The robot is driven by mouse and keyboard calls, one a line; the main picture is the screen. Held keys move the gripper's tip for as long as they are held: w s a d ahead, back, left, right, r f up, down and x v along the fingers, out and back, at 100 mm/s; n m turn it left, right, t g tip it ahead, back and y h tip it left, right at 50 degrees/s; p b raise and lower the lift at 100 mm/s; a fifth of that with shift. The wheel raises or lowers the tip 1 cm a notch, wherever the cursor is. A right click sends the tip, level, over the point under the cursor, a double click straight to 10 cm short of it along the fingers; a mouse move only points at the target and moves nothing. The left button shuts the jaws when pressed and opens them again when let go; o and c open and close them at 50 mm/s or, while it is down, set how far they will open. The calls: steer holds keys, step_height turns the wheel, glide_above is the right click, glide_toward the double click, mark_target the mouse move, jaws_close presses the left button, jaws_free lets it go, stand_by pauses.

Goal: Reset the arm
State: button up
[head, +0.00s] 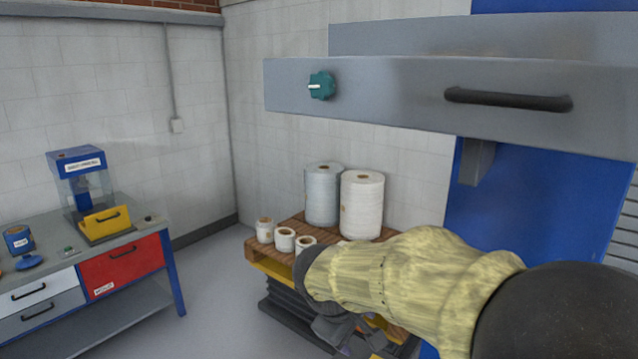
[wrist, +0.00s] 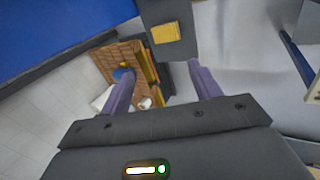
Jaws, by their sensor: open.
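My arm, in a yellowish sleeve, reaches across the lower right of the head view. My gripper (head: 345,335) hangs at its end near the bottom edge, partly hidden by the arm. In the wrist view, my gripper (wrist: 162,76) shows two purple fingers spread wide apart. Nothing is held between them. The fingers are above the floor and the pallet area, and I see no contact with anything.
A wooden pallet (head: 262,248) on a dark lift carries two large film rolls (head: 362,206) and several small rolls (head: 265,230). A grey machine panel (head: 410,100) with handle overhangs at right. A workbench (head: 120,248) stands left. Floor (head: 215,310) between is clear.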

steer(key=s+d+f+m+g+y, duration=0.1)
steer(key=s+d+f+m+y, duration=0.2)
steer(key=s+d+f+m, duration=0.5)
steer(key=s+f+m, duration=0.1)
steer(key=s+f, duration=0.2)
steer(key=f, duration=0.1)
steer(key=shift+s+d+f+m+g+y, duration=0.15)
steer(key=shift+d+m+g+y, duration=0.15)
steer(key=shift+d+g+y, duration=0.1)
steer(key=shift+c, duration=0.4)
